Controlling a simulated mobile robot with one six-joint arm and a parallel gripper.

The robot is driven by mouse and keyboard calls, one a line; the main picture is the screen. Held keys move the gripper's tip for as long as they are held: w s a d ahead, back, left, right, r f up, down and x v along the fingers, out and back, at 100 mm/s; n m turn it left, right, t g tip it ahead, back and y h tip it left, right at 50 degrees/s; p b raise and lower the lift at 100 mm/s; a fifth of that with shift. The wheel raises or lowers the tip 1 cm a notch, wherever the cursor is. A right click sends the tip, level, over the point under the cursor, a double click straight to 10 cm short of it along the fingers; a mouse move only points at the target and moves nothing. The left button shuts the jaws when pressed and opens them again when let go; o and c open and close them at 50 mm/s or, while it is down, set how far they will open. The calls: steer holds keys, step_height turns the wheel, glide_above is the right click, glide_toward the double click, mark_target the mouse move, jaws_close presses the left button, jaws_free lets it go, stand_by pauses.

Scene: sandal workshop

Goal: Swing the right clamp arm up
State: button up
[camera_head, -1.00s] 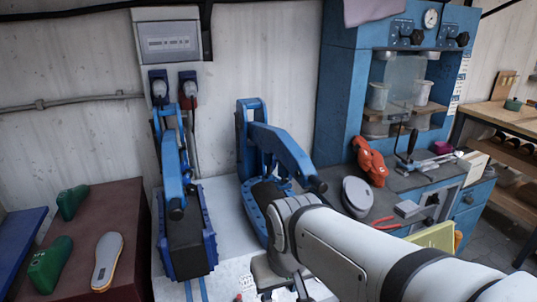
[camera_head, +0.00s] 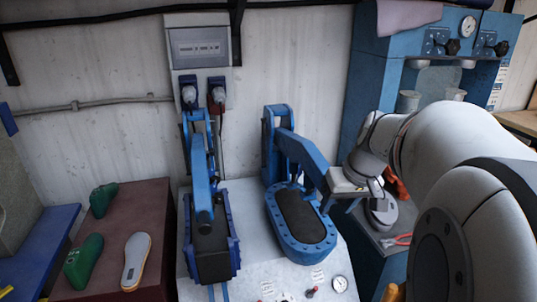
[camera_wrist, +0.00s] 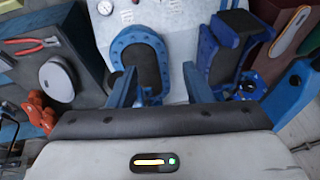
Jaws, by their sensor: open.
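The right clamp arm (camera_head: 303,156) is blue and hinged on a blue post (camera_head: 277,140). It slopes down over the oval blue press bed (camera_head: 302,252) with a dark pad, which also shows in the wrist view (camera_wrist: 120,45). My gripper (camera_head: 338,184) is open at the arm's free end, on its right side. Its fingers are partly hidden and overlap the arm's tip, so I cannot tell whether they touch it. In the wrist view a dark bar crosses the bottom and hides part of the clamp arm.
The left clamp (camera_head: 202,185) stands close by, over its own bed. Green shoe lasts (camera_head: 83,262) and a sole (camera_head: 136,262) lie on a maroon table. The blue machine (camera_head: 375,60) stands right. Red pliers (camera_wrist: 30,45) lie on the bench.

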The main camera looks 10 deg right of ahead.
steer(key=shift+t, duration=0.4)
steer(key=w+d+r, duration=0.1)
steer(key=d, duration=0.1)
steer(key=w+d+r+p, duration=0.1)
steer(key=d, duration=0.1)
steer(key=w+d+r, duration=0.1)
steer(key=d, duration=0.1)
steer(key=shift+w+d+r, duration=0.1)
steer(key=shift+w+d, duration=0.2)
steer(key=p+x, duration=0.1)
steer(key=x, duration=0.6)
steer(key=shift+a, duration=0.15)
steer(key=shift+c, duration=0.2)
jaws_close()
